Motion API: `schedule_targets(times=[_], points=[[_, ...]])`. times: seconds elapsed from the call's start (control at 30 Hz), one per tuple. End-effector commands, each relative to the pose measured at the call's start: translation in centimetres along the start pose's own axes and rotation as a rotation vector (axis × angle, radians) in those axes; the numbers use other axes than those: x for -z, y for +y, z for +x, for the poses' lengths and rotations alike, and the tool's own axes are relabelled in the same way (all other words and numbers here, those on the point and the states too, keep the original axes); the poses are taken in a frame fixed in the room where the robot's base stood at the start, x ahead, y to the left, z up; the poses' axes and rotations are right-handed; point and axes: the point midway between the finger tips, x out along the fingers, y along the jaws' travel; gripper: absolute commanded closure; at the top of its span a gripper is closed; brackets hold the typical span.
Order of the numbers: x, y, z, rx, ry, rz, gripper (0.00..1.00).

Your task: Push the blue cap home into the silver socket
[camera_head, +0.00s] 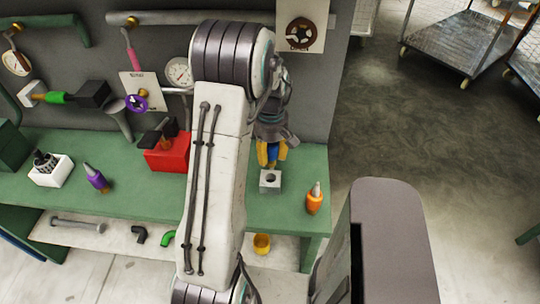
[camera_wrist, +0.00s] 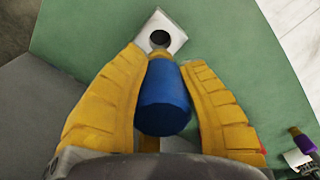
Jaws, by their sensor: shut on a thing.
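My gripper (camera_wrist: 168,80) has yellow ribbed fingers shut on the blue cap (camera_wrist: 165,100), which sits between them in the wrist view. In the head view my gripper (camera_head: 271,160) is above the green bench, with a bit of the blue cap (camera_head: 272,152) showing between the fingers. The silver socket (camera_head: 270,187) is a square block with a round dark hole, on the bench just below the fingers. In the wrist view the socket (camera_wrist: 176,31) lies just beyond the fingertips and its hole is uncovered. The cap appears apart from the socket; the exact height gap is unclear.
An orange bottle (camera_head: 314,200) stands right of the socket near the end of the green bench (camera_head: 130,190). A wall with gauge and valves rises behind.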

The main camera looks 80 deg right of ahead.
Motion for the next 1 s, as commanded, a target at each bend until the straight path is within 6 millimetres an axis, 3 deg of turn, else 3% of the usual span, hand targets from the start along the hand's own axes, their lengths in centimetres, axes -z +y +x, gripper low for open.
schedule_targets(times=[0.57,1.0], points=[[0.0,0.0,0.1,-0.004,0.002,0.002,0.99],[0.0,0.0,3.3,-0.002,0.001,0.002,0.99]])
